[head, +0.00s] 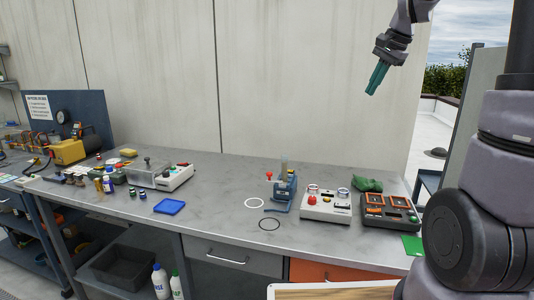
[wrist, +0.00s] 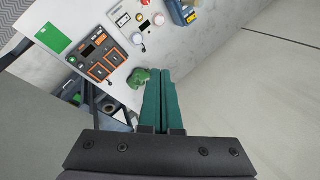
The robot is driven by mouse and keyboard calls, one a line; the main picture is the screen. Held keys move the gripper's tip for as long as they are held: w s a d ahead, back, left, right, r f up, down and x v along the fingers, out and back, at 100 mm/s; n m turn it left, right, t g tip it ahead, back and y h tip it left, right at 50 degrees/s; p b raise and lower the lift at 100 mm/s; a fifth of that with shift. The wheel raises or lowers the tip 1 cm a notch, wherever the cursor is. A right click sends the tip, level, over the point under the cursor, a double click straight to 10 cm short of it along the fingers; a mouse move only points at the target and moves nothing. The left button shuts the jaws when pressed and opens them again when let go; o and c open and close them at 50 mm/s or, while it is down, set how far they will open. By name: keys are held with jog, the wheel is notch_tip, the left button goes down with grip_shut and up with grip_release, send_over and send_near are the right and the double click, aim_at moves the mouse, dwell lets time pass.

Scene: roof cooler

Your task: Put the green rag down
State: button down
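The green rag (head: 368,185) is a crumpled dark-green cloth lying on the grey bench, behind the dark box with orange frames. It also shows in the wrist view (wrist: 138,78), near the bench edge and just left of my fingers. My gripper (head: 374,88) is raised in the air well above the right end of the bench, apart from the rag. Its two teal fingers (wrist: 160,76) are together, with nothing visible between them.
The dark box with orange frames (head: 390,212), a white box with a red knob (head: 325,207) and a green card (head: 412,244) sit near the rag. A blue device (head: 284,190) stands further left. Bare bench top (head: 225,185) lies between it and a blue tray (head: 169,206).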

jog(key=s+a+n+t, duration=0.1)
jog(key=s+a+n, duration=0.2)
jog(key=s, duration=0.9)
jog(key=s+a+n+t, duration=0.2)
jog(key=s+a+n, duration=0.1)
jog(key=s, duration=0.9)
jog(key=shift+f+n+h, duration=0.25)
jog(key=shift+n+h, duration=0.05)
jog(key=shift+n, duration=0.2)
